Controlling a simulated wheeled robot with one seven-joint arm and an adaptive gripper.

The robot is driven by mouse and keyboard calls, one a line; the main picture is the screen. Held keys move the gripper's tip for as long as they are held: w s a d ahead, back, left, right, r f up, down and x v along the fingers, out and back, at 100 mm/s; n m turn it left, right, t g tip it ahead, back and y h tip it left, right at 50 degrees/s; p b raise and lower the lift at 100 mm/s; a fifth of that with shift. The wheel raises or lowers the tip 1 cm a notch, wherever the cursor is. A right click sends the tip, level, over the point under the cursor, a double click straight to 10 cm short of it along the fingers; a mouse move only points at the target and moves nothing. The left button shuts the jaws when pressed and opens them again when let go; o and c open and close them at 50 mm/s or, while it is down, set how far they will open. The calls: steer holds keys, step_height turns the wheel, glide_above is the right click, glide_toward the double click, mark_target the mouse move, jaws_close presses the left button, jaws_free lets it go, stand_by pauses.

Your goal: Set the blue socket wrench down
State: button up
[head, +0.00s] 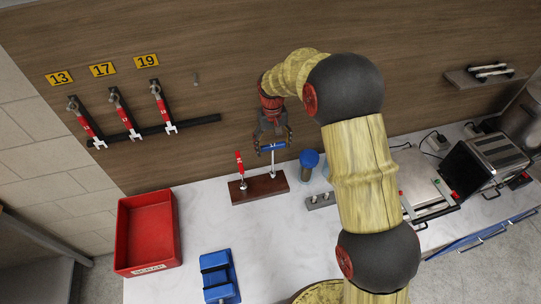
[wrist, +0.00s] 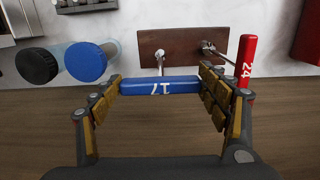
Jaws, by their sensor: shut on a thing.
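The blue socket wrench (head: 273,147) has a crosswise blue handle marked 17 and a thin metal shaft. My gripper (head: 273,140) is shut on the handle above the right part of the dark wooden block (head: 245,196). In the wrist view the handle (wrist: 160,86) lies between both finger pads. Its shaft points down to the block's right part; I cannot tell whether its tip rests in a hole or just above. A red-handled wrench marked 24 (wrist: 246,62) stands tilted in the block's other end, close beside one finger in the wrist view.
A red bin (head: 147,232) and a blue holder (head: 219,276) are on the left of the counter. A blue-lidded jar (head: 309,158) and a small grey block (head: 321,201) stand right of the wooden block. Red wrenches (head: 126,120) hang on the wall under number plates.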

steer(key=shift+w+f+p, duration=0.1)
steer(key=shift+f+p, duration=0.2)
steer(key=shift+f, duration=1.8)
steer(key=o, duration=2)
steer(key=shift+f, duration=0.15)
steer(key=shift+o, duration=0.2)
step_height(320, 180, up, 12)
steer(key=shift+r+b, duration=0.2)
steer(key=shift+b, duration=0.7)
